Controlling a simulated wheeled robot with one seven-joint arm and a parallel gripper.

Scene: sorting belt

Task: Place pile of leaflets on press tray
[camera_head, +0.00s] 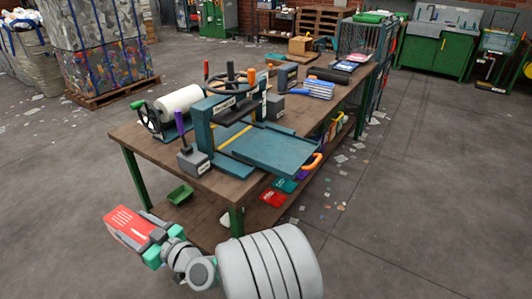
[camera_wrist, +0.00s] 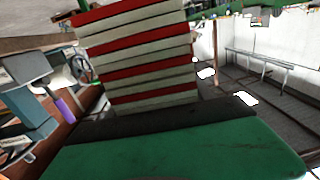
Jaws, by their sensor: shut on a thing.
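The pile of leaflets (camera_head: 136,226) is a red and white block held at the end of my arm, in front of the table's near left corner. In the wrist view the pile (camera_wrist: 140,62) shows red and pale layers. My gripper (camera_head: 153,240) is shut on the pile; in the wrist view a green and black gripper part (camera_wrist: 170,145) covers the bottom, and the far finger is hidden. The press tray (camera_head: 275,147) is a flat teal plate with an orange handle, extending right from the press (camera_head: 225,115). The tray looks empty and is apart from the pile.
The wooden table (camera_head: 160,160) carries the press, a white roll (camera_head: 180,103), and a purple-handled lever (camera_head: 181,130), also in the wrist view (camera_wrist: 65,110). A green bin (camera_head: 180,194) sits on the lower shelf. Open floor lies right of the table, with scattered scraps.

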